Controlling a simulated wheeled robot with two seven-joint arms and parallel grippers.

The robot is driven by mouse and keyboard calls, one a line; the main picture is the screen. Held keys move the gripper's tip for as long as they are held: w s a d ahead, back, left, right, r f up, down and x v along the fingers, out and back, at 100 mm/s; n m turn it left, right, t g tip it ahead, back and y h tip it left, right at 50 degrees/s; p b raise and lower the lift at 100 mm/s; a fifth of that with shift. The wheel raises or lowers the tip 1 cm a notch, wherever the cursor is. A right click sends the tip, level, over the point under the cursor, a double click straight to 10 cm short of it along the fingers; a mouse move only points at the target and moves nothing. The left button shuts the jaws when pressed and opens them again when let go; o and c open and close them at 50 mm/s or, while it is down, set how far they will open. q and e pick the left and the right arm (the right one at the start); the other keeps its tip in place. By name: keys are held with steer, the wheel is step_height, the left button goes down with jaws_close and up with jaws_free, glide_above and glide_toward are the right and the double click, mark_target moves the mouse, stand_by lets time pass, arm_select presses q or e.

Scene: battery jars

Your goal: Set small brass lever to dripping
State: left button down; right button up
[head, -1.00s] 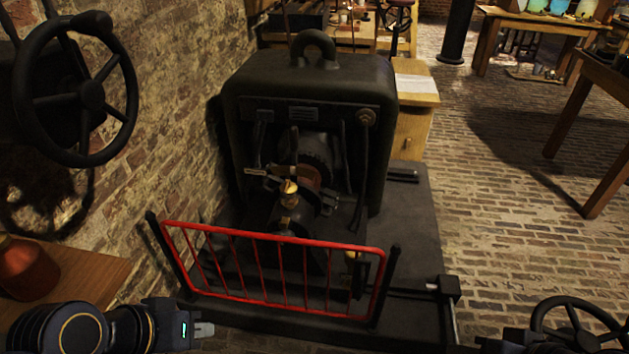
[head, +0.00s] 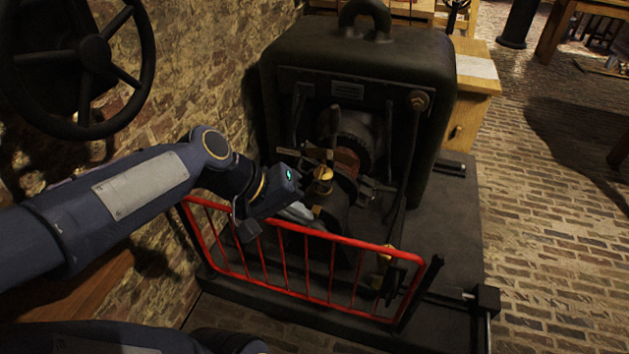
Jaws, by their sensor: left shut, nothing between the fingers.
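A small brass fitting (head: 323,176) with a rounded top stands at the front of the black machine (head: 360,62), below its dark round housing. A lever on it is too small to make out, so I cannot tell its setting. My left gripper (head: 299,213) reaches in from the left above the red guard rail. Its grey fingers are shut and empty, with the tips just below and left of the brass fitting. I see no clear contact. The gripper's body hides part of the machine's lower left. My right gripper is not in view.
The red guard rail (head: 308,232) stands across the machine's front, close under my left gripper. A black handwheel (head: 94,52) is on the brick wall at left. A wooden cabinet (head: 475,85) stands behind at right. The brick floor at right is open.

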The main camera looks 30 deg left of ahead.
arm_select(q)
steer(key=w+a+f+n+t+b, duration=0.2)
steer(key=w+a+f+n+b, duration=0.3)
steer(key=w+a, duration=0.4)
steer(key=n+t, duration=0.2)
steer(key=n, duration=0.3)
glide_toward(320, 175)
steer(key=a+f, duration=0.2)
steer(key=a, duration=0.3)
steer(key=shift+s+a+f+b, duration=0.25)
steer(key=shift+s+a+b, duration=0.05)
steer(key=shift+s, duration=0.1)
steer(key=b+x, duration=0.1)
steer(key=x, duration=0.4)
steer(key=b+x, duration=0.2)
steer(key=x, duration=0.3)
steer(key=shift+s+d+f, duration=0.15)
steer(key=shift+d+f, duration=0.1)
steer(key=shift+d, duration=0.05)
steer(key=s+d+r, duration=0.1)
steer(key=d+r, duration=0.1)
steer(key=shift+s+d+r+b, duration=0.35)
steer(key=shift+s, duration=0.05)
